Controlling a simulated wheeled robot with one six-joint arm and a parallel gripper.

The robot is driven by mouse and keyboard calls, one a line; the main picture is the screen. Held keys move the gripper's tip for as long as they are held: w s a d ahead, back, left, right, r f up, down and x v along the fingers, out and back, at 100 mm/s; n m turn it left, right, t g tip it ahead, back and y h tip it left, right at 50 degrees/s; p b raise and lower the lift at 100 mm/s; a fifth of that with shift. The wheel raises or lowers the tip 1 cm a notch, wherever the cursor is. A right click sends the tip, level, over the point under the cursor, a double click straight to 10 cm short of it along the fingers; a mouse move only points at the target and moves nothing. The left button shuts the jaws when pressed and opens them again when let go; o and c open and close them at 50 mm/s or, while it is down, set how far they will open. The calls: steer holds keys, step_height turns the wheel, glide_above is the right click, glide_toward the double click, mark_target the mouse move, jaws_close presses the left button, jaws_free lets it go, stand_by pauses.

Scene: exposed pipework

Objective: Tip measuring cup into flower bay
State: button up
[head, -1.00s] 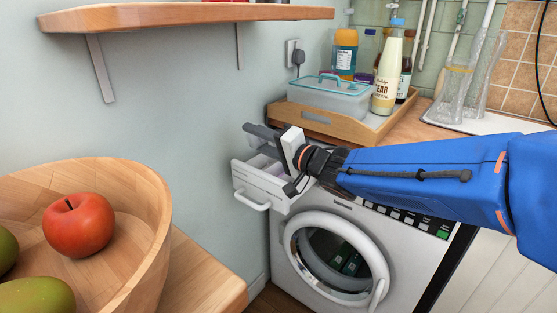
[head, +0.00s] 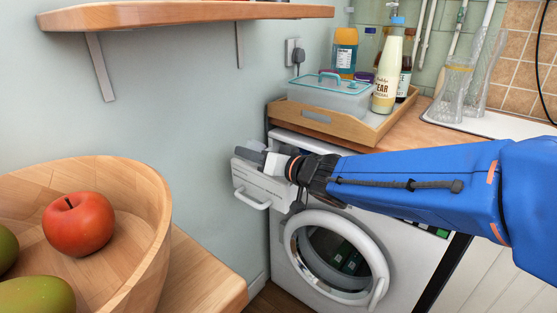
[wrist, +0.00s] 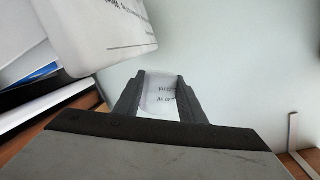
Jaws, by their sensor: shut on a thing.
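The washing machine's white detergent drawer (head: 262,187) is pulled open. My gripper (head: 258,156) is over the drawer in the head view. In the wrist view, my gripper (wrist: 160,80) is shut on a small translucent measuring cup (wrist: 160,97) with faint printed text. In the head view the cup cannot be made out. The drawer's bays, with the flower bay, are hidden behind my gripper and the drawer front. Whether anything pours out cannot be seen.
The washing machine door (head: 337,255) is closed below. A wooden tray (head: 315,121) with a lidded box and bottles stands on the worktop behind. A pale wall (head: 190,110) is close to the left. A wooden bowl (head: 145,215) with fruit fills the lower left.

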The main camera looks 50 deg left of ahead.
steer(key=shift+s+f+n+t, duration=0.25)
steer(key=shift+s+n, duration=0.3)
steer(key=shift+n, duration=0.2)
steer(key=shift+s+f+n+t, duration=0.25)
steer(key=shift+s+n, duration=0.3)
steer(key=shift+n, duration=0.25)
steer(key=shift+s+f+n+t, duration=0.25)
steer(key=shift+s+n, duration=0.3)
steer(key=shift+n, duration=0.2)
steer(key=shift+s, duration=0.1)
